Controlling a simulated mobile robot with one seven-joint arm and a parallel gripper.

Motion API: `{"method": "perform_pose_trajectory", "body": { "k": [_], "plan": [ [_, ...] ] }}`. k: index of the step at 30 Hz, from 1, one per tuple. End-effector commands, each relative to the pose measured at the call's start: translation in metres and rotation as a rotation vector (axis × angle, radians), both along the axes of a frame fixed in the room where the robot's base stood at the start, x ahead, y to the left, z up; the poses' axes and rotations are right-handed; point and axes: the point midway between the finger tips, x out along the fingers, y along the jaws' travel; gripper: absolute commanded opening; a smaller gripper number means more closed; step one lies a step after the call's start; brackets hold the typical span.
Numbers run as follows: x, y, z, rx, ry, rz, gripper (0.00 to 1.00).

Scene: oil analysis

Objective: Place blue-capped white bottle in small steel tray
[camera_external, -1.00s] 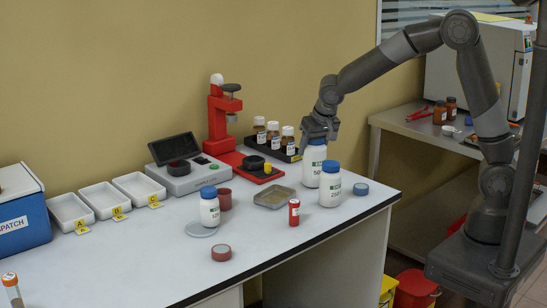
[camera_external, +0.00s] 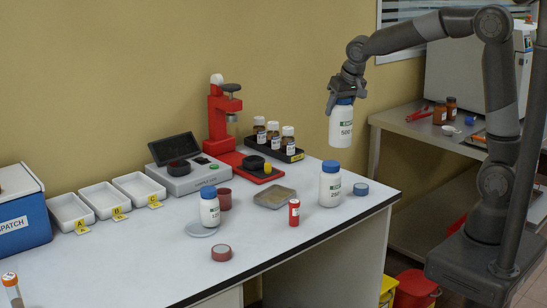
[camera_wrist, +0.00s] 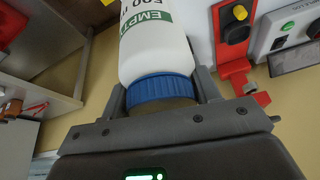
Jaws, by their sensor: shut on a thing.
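My gripper (camera_external: 344,94) is shut on the blue cap of a white bottle (camera_external: 341,127) and holds it upright in the air above the back right of the table. The wrist view shows the white bottle (camera_wrist: 155,45) with a green label reading "EMPTY" and its blue cap between my fingers (camera_wrist: 162,92). Two other blue-capped white bottles stand on the table: a larger one (camera_external: 330,189) at the right and a smaller one (camera_external: 210,211) further left. The small steel tray (camera_external: 262,203) lies flat between them, left of and below the held bottle.
A red cylinder (camera_external: 294,213) stands in front of the tray. A dark red cup (camera_external: 224,202), a red stand (camera_external: 224,120) and a rack of brown bottles (camera_external: 290,156) are close by. A blue lid (camera_external: 361,189) lies near the right edge.

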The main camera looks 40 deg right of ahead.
Motion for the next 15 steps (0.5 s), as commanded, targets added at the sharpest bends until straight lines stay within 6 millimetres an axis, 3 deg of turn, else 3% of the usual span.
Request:
{"method": "perform_pose_trajectory", "body": {
  "k": [6, 9, 15],
  "plan": [
    [0.016, 0.081, 0.004, -0.002, 0.001, 0.209, 0.34],
    [0.019, 0.113, 0.005, -0.003, 0.000, 0.290, 0.34],
    [0.020, 0.149, 0.002, -0.003, 0.001, 0.367, 0.34]
  ]
}}
